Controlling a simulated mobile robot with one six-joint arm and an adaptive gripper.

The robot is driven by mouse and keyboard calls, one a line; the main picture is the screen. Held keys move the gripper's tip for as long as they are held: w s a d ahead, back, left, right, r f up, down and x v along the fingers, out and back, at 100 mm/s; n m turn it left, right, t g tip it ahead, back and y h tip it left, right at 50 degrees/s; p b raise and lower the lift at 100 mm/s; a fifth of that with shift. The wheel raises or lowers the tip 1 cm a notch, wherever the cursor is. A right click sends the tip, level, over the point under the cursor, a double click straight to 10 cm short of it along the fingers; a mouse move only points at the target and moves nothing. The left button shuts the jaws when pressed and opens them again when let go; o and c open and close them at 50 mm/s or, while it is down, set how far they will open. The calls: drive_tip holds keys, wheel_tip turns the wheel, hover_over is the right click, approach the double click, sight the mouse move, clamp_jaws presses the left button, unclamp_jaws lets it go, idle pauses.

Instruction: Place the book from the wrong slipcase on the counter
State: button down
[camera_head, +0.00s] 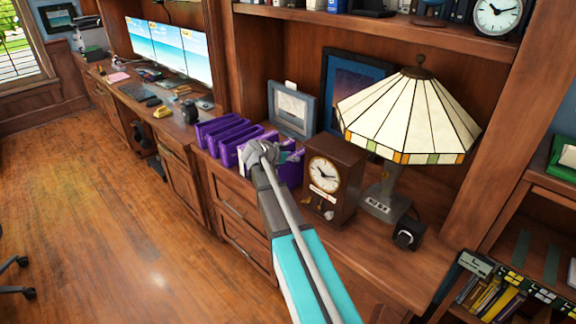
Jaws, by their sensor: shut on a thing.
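Several purple slipcases (222,132) stand in a row on the wooden counter (262,215), left of the mantel clock. My gripper (262,152) is over the right part of this row, reaching in from the lower right. It is shut on what looks like a purple book with a pale edge (243,158), mostly hidden behind the gripper and arm. I cannot tell whether this book is still inside a slipcase or clear of it. Another purple case (290,170) shows just right of the gripper. Titles are too small to read.
A brown clock (330,180) stands close right of the gripper, with a stained-glass lamp (410,115) beyond. Picture frames (291,108) lean behind. A small black object (407,235) sits at the right front. Bare counter lies in front of the clock. Monitors (165,45) stand far left.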

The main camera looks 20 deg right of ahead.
drive_tip(key=shift+f+b, duration=0.45)
drive_tip(key=shift+f, duration=0.45)
drive_tip(key=shift+c, duration=1)
unclamp_jaws()
drive_tip(key=shift+r, duration=0.25)
drive_tip(key=shift+s+a+r, duration=0.15)
drive_tip(key=shift+a, duration=0.15)
drive_tip(key=p+v, duration=0.5)
drive_tip(key=v, duration=0.6)
drive_tip(key=shift+a+p, duration=0.2)
drive_tip(key=shift+p, duration=0.2)
